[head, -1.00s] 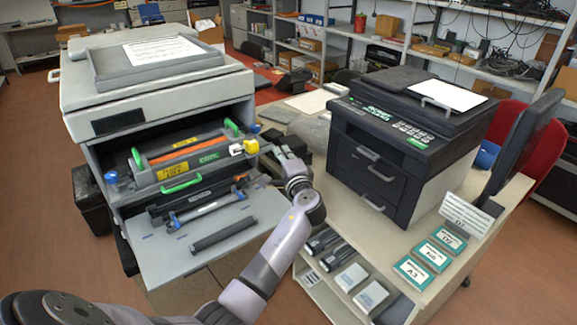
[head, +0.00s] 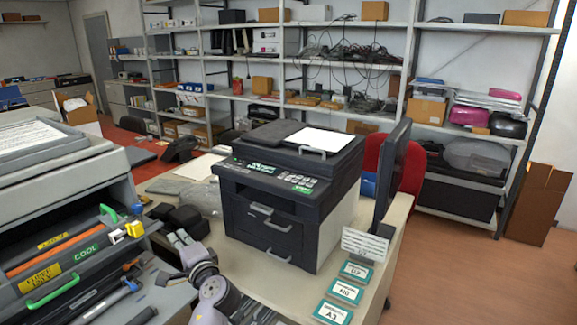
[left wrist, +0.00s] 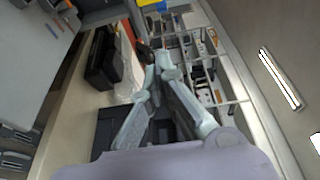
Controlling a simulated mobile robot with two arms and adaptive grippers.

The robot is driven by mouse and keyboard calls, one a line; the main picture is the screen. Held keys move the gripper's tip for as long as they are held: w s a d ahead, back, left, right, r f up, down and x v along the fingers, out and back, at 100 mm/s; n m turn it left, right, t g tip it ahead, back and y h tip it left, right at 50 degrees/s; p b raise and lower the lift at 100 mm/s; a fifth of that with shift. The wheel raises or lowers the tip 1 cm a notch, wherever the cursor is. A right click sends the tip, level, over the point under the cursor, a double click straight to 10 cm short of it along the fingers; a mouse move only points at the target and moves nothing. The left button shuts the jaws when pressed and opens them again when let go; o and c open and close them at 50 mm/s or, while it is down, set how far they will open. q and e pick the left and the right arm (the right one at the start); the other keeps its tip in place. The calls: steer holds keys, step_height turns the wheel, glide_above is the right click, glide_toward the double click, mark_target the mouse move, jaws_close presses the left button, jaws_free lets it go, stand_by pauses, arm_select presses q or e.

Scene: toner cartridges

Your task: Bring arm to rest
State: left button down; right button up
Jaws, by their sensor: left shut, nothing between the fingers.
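My left gripper (head: 179,238) is at the lower left of the head view, between the open large printer (head: 64,169) and the small dark printer (head: 290,190). It is shut and empty. Its fingers (left wrist: 157,70) meet at the tips in the left wrist view, with nothing between them. The forearm behind it is mostly cut off by the lower edge of the head view. The large printer has its front open, with orange and green-handled parts and a yellow label inside. My right gripper is not in view.
Three green-edged cards (head: 346,291) and a white sign (head: 367,243) lie or stand at the table's (head: 386,282) right side. A dark monitor (head: 391,172) stands beside the small printer. Shelves fill the back wall. The floor (head: 470,272) at right is open.

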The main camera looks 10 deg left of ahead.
arm_select(q)
steer(key=s+d+f+n+g+h, duration=0.2)
steer(key=s+d+f+h, duration=0.1)
steer(key=s+f, duration=0.6)
steer(key=s+d+f+n+g+h, duration=0.2)
steer(key=s+f+n+h, duration=0.15)
steer(key=s+f, duration=0.55)
steer(key=s+d+f+g+h, duration=0.15)
steer(key=s+d+h, duration=0.35)
steer(key=s, duration=0.5)
steer(key=s+d+g+h, duration=0.2)
steer(key=s+d+g, duration=0.1)
steer(key=s+d, duration=0.55)
step_height(320, 180, down, 28)
steer(key=s+a, duration=0.2)
steer(key=s, duration=0.1)
steer(key=s+a+f+g, duration=0.2)
steer(key=s+f, duration=1.3)
steer(key=s, duration=0.1)
steer(key=shift+a+f+b, duration=0.25)
steer(key=shift+f+b, duration=0.05)
steer(key=shift+b, duration=0.15)
